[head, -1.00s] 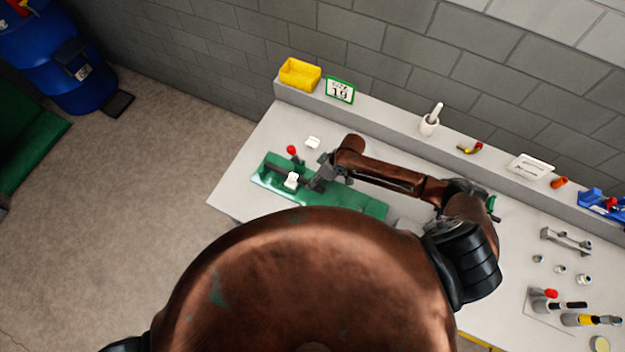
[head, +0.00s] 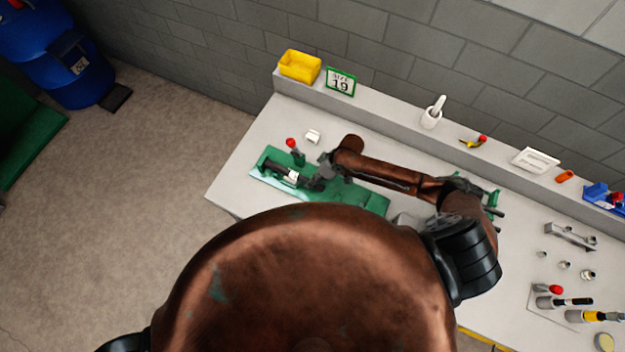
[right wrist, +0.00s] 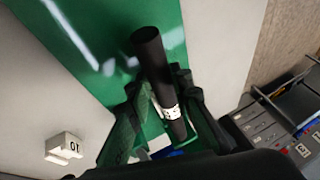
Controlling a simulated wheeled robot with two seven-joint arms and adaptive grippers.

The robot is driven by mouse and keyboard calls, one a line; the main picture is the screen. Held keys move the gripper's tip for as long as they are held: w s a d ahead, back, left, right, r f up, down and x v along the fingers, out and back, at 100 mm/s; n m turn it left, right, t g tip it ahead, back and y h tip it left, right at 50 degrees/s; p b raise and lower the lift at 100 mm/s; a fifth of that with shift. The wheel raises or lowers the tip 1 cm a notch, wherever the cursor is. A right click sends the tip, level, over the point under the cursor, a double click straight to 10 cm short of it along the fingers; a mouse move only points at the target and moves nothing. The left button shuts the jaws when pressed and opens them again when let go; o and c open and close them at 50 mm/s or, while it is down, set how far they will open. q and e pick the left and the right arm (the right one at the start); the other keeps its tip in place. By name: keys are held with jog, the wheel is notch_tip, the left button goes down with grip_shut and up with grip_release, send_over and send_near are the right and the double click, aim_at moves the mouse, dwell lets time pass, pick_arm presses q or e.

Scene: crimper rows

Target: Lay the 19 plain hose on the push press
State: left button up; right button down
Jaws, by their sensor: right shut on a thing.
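The black plain hose (head: 278,170) with a white label is in my right gripper (head: 311,181), over the green board (head: 360,197) at the left end of the bench. In the right wrist view the hose (right wrist: 151,60) runs between both fingers of the right gripper (right wrist: 158,98), and its label shows beside them. The gripper is shut on it. A red-knobbed lever (head: 291,143) stands at the board's back edge, close to the hose. I cannot tell whether the hose touches anything below. Which device is the push press is unclear. My left gripper is not in view.
A small white block (head: 313,136) lies behind the board; it also shows in the wrist view (right wrist: 64,147). A yellow bin (head: 300,67) and a "SIZE 19" sign (head: 341,82) stand on the ledge. Fittings and hoses (head: 590,316) lie at the right.

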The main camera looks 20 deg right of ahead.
dwell(0.6)
jog(key=shift+f, duration=0.35)
dwell(0.6)
jog(key=c, duration=1.7)
grip_release()
jog(key=shift+o, duration=0.2)
jog(key=v, duration=1.2)
jog(key=shift+d, duration=0.1)
